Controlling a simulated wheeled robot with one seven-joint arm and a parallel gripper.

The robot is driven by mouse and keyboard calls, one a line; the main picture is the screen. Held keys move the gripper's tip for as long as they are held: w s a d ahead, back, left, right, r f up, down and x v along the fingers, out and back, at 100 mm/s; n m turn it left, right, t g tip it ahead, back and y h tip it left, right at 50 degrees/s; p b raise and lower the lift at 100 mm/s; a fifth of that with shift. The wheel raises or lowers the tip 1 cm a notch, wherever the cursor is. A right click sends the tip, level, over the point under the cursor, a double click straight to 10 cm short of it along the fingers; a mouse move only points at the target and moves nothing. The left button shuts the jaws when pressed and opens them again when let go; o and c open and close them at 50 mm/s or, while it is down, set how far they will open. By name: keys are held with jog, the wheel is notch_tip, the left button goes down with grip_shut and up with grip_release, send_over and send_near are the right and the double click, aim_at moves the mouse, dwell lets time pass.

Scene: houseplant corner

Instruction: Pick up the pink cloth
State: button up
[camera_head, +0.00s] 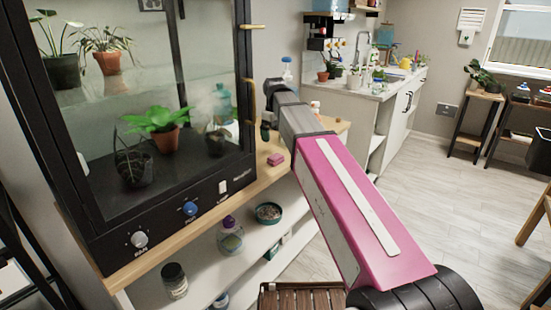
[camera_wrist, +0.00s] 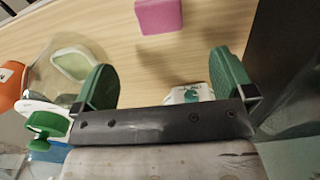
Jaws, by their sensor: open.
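The pink cloth (camera_head: 276,159) is a small folded block on the wooden top, in front of the black-framed glass cabinet. In the head view my gripper (camera_head: 266,131) is above the wooden top, a little behind the cloth, and partly hidden by my pink arm. It is not touching the cloth.
The glass cabinet (camera_head: 222,187) with potted plants stands close on the left. In the wrist view a clear container (camera_wrist: 68,62) and a green-knobbed bottle (camera_wrist: 45,125) are beside the left finger. A small white item (camera_wrist: 188,94) shows near the gripper base. Wood around the cloth is clear.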

aim_at(276, 156)
jog(key=shift+s+d+f, duration=0.1)
jog(key=shift+f, duration=2.6)
jog(key=shift+s+d+f, duration=0.1)
jog(key=shift+f, duration=2.55)
jog(key=c, duration=1)
